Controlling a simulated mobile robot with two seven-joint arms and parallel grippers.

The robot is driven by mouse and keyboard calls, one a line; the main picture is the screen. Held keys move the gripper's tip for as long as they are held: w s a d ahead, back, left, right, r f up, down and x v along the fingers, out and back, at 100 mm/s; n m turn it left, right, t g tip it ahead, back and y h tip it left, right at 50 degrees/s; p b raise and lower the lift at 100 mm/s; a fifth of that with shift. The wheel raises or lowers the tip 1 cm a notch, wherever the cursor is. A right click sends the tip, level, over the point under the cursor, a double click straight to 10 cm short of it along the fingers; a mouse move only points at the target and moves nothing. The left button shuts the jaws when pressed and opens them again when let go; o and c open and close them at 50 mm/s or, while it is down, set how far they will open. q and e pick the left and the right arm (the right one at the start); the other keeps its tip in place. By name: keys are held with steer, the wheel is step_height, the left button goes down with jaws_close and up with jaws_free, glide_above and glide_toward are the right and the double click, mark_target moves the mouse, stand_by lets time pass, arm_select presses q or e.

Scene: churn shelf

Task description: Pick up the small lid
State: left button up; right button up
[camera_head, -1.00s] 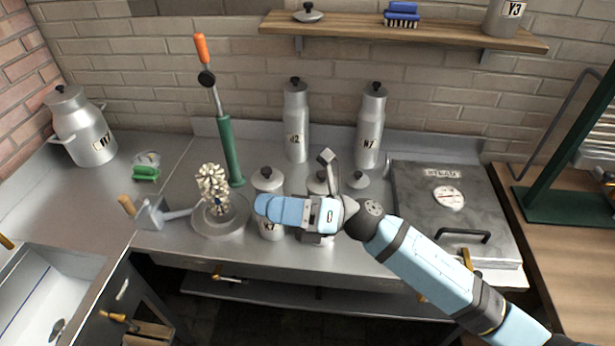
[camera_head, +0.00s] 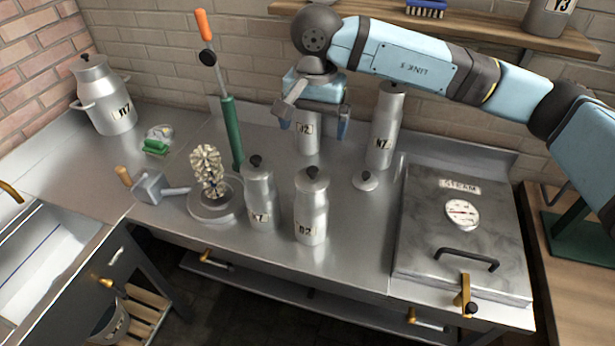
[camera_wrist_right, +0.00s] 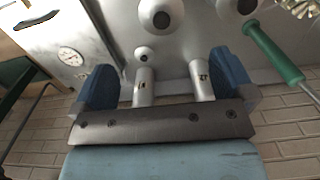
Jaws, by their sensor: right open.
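A small grey lid with a dark knob (camera_head: 365,181) lies flat on the steel counter, in front of the can marked N7 (camera_head: 383,140) and left of the steam box. It also shows in the right wrist view (camera_wrist_right: 145,53). My right gripper (camera_head: 318,118) is open, above the back of the counter, to the left of and behind the small lid. It is in front of the tall can marked N2 (camera_head: 306,143) and hides that can's top. Between its fingers (camera_wrist_right: 172,90) in the right wrist view, cans show but no lid is held. My left gripper is out of view.
Cans marked K7 (camera_head: 260,195) and B2 (camera_head: 311,212) stand at the counter's front. The steam box (camera_head: 425,225) stands on the right. My right arm crosses in front of the wooden shelf (camera_head: 570,38).

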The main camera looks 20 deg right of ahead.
mark_target(313, 169)
step_height(313, 169, down, 8)
steer(key=shift+w+f+p, duration=0.15)
steer(key=shift+f+p, duration=0.05)
steer(key=shift+p, duration=0.65)
step_height(313, 169, down, 5)
steer(key=shift+w+f+p, duration=0.1)
steer(key=shift+w+p, duration=0.05)
steer(key=shift+p, duration=0.8)
steer(key=c, duration=0.8)
